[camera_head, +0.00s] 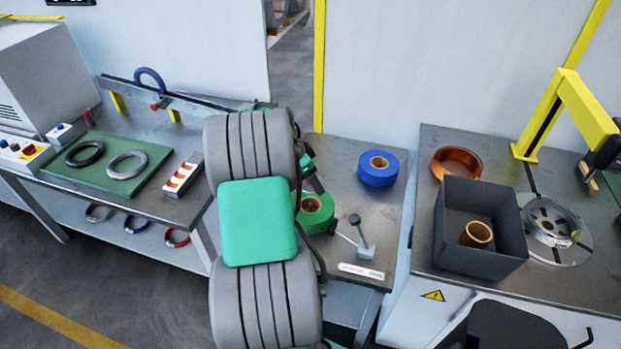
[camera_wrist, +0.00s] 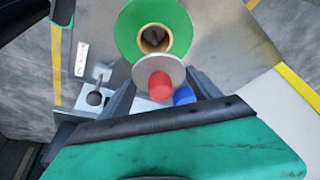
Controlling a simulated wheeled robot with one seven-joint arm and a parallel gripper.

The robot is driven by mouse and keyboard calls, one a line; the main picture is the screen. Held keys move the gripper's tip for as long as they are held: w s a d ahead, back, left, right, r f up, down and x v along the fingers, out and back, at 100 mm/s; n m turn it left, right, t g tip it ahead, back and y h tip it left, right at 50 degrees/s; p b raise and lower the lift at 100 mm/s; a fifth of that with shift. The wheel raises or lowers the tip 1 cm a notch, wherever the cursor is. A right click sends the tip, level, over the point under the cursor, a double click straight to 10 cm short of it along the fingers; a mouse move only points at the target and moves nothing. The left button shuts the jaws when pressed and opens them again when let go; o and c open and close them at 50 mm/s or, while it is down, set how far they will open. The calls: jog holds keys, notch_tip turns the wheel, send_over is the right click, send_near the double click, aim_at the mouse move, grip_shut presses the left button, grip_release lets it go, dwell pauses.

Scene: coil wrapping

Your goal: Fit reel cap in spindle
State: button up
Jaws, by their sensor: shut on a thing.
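The reel cap, a grey disc (camera_wrist: 150,67) with a red knob (camera_wrist: 161,86), is in my gripper (camera_wrist: 162,92) in the wrist view. The dark fingers stand on either side of the red knob, shut on the cap. A green reel (camera_wrist: 128,35) with a tan core lies just beyond the cap. The core's middle (camera_wrist: 154,36) looks dark, and the disc overlaps its near edge in the picture. I cannot tell how high the cap is above the reel. In the head view the green reel (camera_head: 318,222) is partly hidden by my arm, and the cap does not show.
A blue roll (camera_head: 378,168) lies behind the green reel. A small stand with a lever (camera_head: 365,250) and a white label (camera_head: 362,271) are at the front. On the right table are a dark bin (camera_head: 462,258), a copper coil (camera_head: 456,162) and a round chuck (camera_head: 552,222).

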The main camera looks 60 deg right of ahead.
aim_at(310, 192)
jog(key=shift+w+f, duration=0.1)
jog(key=shift+f, duration=0.05)
notch_tip(310, 192, down, 6)
jog(key=b, duration=0.5)
jog(key=shift+r, duration=0.2)
jog(key=shift+b, duration=0.5)
dwell(1.1)
jog(key=shift+f+b, duration=1.3)
jog(key=shift+f, duration=0.15)
jog(key=shift+r, duration=0.2)
jog(key=shift+r+p, duration=0.7)
jog(key=shift+r, duration=0.3)
jog(key=shift+b, duration=0.5)
dwell(0.7)
jog(key=shift+f, duration=0.2)
